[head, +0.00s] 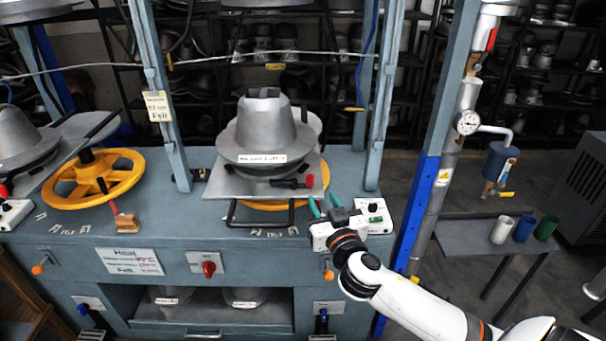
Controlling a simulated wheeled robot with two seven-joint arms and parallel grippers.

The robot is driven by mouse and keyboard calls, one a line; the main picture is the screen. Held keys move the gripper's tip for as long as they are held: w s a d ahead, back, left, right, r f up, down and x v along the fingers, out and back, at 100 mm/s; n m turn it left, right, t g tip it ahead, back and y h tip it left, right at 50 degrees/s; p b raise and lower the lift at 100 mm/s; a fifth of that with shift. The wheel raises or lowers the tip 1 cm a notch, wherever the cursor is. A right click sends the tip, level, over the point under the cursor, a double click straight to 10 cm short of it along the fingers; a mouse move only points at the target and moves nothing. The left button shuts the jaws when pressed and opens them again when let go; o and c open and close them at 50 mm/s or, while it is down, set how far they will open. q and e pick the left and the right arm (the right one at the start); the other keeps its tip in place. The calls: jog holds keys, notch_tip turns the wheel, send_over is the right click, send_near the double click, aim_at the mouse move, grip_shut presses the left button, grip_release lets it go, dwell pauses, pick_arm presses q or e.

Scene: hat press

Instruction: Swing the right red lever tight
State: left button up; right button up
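A black lever with a red end (309,181) sits at the front right edge of the metal plate under the middle hat form (266,125). It lies roughly level and points right. My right gripper (325,204) is just below and in front of it, with its two teal fingers apart and nothing between them. The fingers do not appear to touch the lever. My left gripper is not in view.
A white control box (373,216) stands close to the right of my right gripper. A yellow handwheel (96,180) is at the left. A blue post (412,215) and a pipe with a gauge (467,122) rise at the right. A side table (480,234) holds several cups.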

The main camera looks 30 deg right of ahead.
aim_at(311, 180)
jog(key=p+x, duration=0.3)
jog(key=x, duration=0.6)
jog(key=shift+w, duration=0.2)
jog(key=shift+w+d+f, duration=0.1)
jog(key=shift+w+d, duration=0.15)
jog(key=shift+w, duration=0.35)
grip_shut()
